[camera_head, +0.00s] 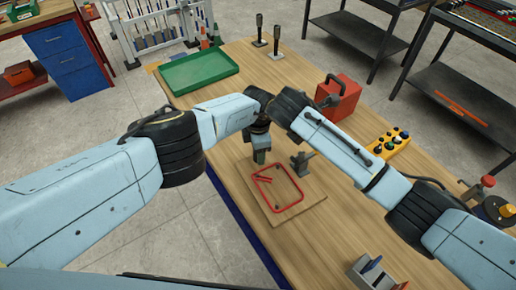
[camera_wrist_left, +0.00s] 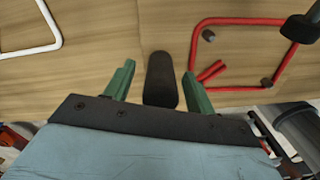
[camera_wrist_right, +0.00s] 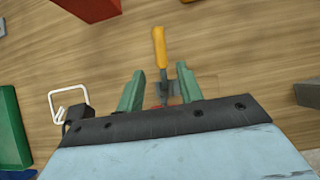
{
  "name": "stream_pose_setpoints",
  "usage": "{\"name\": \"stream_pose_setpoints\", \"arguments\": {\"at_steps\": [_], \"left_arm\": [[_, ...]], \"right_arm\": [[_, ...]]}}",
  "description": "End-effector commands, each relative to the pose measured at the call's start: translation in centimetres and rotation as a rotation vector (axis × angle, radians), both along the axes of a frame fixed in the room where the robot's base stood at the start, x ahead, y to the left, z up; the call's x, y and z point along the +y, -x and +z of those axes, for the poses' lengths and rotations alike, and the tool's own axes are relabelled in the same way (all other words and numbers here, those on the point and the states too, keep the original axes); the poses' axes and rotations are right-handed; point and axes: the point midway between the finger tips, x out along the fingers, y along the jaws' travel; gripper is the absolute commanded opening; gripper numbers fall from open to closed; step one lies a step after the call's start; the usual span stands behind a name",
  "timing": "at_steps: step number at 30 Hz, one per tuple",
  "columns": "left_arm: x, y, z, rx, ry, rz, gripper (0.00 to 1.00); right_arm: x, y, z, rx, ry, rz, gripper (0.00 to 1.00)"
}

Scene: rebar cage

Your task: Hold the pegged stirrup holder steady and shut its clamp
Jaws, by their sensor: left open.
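The pegged stirrup holder is a wooden board (camera_head: 300,193) on the bench. A red stirrup (camera_head: 278,188) lies flat on it among dark pegs; it also shows in the left wrist view (camera_wrist_left: 237,22). A grey upright fitting (camera_head: 302,161), apparently the clamp, stands at the board's far edge; its state is unclear. My left gripper (camera_head: 262,157) is over the board's far left corner. Its open fingers (camera_wrist_left: 160,78) straddle a dark rounded bar (camera_wrist_left: 162,72). My right gripper (camera_wrist_right: 160,84) is hidden in the head view. An orange handle (camera_wrist_right: 160,46) with a grey metal part shows between its fingers; contact is unclear.
A white stirrup (camera_wrist_right: 68,104) lies on the bench. A green tray (camera_head: 198,73), a red box (camera_head: 338,95) and a yellow block with coloured knobs (camera_head: 387,146) stand farther back. A grey holder (camera_head: 370,272) stands near the bench's near right.

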Motion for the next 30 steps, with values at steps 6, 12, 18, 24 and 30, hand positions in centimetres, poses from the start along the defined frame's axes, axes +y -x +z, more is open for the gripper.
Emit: {"name": "stream_pose_setpoints", "arguments": {"at_steps": [6, 12, 18, 24, 30], "left_arm": [[0.01, 0.03, -0.06, 0.000, 0.000, 0.000, 0.55], [0.01, 0.03, -0.05, 0.001, 0.000, 0.000, 0.37], [0.02, 0.02, -0.05, 0.000, 0.000, 0.001, 0.11], [0.03, 0.02, -0.04, 0.000, 0.000, 0.001, 0.00], [0.03, 0.01, -0.04, 0.000, 0.000, 0.001, 0.00]], "right_arm": [[0.00, 0.00, 0.01, 0.000, 0.000, 0.000, 0.36], [0.00, 0.00, 0.00, 0.000, 0.000, 0.000, 0.36], [0.00, 0.00, 0.00, 0.000, 0.000, 0.000, 0.36], [0.00, 0.00, 0.00, 0.000, 0.000, 0.000, 0.35], [0.00, 0.00, -0.01, 0.000, 0.000, 0.000, 0.09]]}}
